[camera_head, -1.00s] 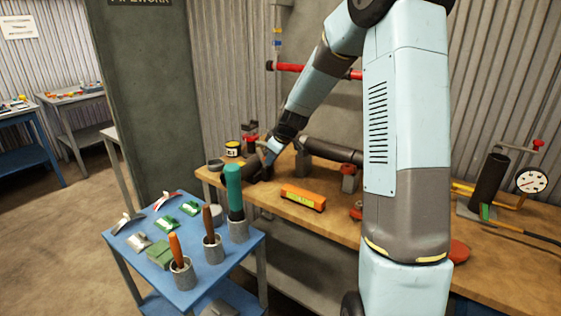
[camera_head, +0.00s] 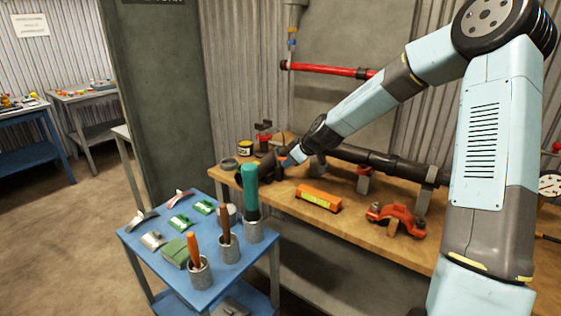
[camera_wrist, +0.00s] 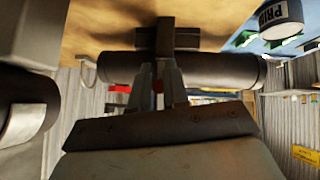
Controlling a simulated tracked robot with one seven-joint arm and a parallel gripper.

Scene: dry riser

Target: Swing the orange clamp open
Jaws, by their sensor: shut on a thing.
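An orange-red hinged clamp (camera_head: 395,218) lies on the wooden bench, right of centre in the head view. I cannot tell for sure whether its halves are apart. My gripper (camera_head: 284,160) is at the left part of the bench, well away from this clamp. In the wrist view my gripper (camera_wrist: 160,84) is shut at a short dark pipe piece (camera_wrist: 225,69) lying across its fingers, with a dark block behind its middle. The exact grip is partly hidden. The pipe piece also shows in the head view (camera_head: 258,167).
A long dark pipe (camera_head: 395,161) runs along the back of the bench on stands. A blue cart (camera_head: 222,260) with handled tools stands in front. A red pipe (camera_head: 330,69) is on the wall.

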